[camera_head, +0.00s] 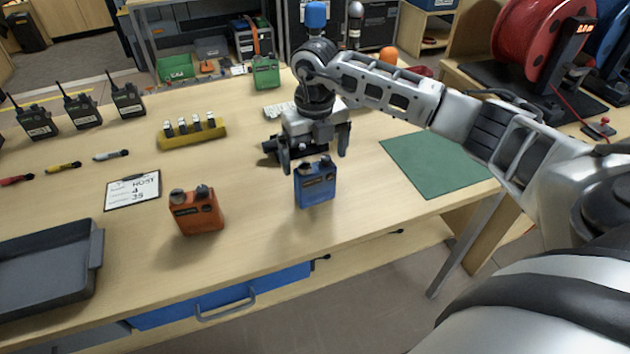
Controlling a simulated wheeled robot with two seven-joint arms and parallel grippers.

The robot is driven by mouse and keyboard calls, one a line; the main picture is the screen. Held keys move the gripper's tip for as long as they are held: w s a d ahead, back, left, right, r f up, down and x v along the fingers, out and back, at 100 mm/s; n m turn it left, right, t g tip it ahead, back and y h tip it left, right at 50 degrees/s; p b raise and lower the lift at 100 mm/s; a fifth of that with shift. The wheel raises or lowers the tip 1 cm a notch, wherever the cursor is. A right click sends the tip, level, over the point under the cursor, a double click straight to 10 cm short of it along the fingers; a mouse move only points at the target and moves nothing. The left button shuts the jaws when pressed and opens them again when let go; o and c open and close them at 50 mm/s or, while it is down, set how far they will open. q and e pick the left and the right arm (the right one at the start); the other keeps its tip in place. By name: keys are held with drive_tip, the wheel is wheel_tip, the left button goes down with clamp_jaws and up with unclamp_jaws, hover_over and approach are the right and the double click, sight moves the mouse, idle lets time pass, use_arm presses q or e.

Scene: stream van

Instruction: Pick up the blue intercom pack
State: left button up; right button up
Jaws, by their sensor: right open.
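The blue intercom pack (315,186) stands upright on the wooden table, right of the middle, with dark knobs on top. My right gripper (314,158) is open, pointing down just behind and above the pack. One finger shows to the left of the pack and the other to its right. I cannot tell from this view whether a finger touches it. My left gripper is not in view.
An orange pack (196,211) stands to the left, near a clipboard (133,190). A grey tray (95,262) lies at front left. A yellow holder (191,132) and a green pack (266,72) stand farther back. The green mat (437,163) is clear.

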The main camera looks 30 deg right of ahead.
sight(313, 163)
drive_tip(key=f, duration=0.3)
drive_tip(key=f+p, duration=0.1)
drive_tip(key=f, duration=0.1)
drive_tip(key=shift+a, duration=0.25)
drive_tip(key=c, duration=1.2)
drive_tip(key=shift+o, duration=0.2)
drive_tip(key=shift+w, duration=0.1)
drive_tip(key=shift+r, duration=0.2)
